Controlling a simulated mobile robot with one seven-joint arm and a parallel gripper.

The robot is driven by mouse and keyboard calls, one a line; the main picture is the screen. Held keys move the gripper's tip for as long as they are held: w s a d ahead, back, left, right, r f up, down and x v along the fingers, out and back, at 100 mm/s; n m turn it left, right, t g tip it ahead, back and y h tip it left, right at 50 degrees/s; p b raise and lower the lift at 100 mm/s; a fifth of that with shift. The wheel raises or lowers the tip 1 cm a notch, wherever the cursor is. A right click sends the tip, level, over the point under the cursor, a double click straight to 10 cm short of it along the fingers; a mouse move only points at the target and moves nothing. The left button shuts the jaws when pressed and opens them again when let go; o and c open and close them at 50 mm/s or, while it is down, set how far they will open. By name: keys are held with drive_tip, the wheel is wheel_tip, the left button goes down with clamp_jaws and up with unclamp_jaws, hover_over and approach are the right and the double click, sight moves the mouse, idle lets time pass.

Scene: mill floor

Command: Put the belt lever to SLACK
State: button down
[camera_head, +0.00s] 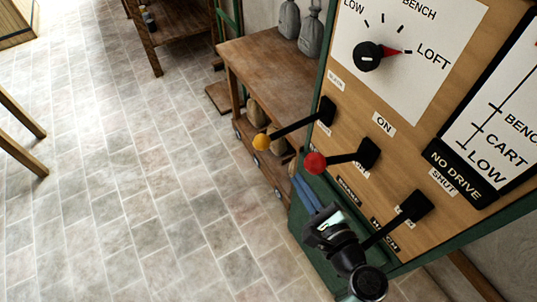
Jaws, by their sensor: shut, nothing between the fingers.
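A sloping wooden control panel (440,75) in a green frame fills the right side. Three levers stick out from it to the left: one with a yellow knob (262,142), one with a red knob (315,162), and a lower black one (385,233) partly behind my gripper.
ON stands above the red-knobbed lever and SHUT by the black one. A dial (368,56) points near LOFT, and a black-framed scale (495,120) reads NO DRIVE. A wooden bench (265,55) with grey sacks (311,35) stands behind. The tiled floor (130,170) at left is mostly clear.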

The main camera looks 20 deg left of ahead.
sight(293, 127)
idle(0.3)
drive_tip(key=shift+a, duration=0.1)
drive_tip(key=w+a+r+p, duration=0.1)
drive_tip(key=w+a+p, duration=0.2)
drive_tip(key=a, duration=0.5)
drive_tip(key=shift+w+r, duration=0.3)
drive_tip(key=shift+w, duration=0.55)
drive_tip(key=shift+r+p, duration=0.95)
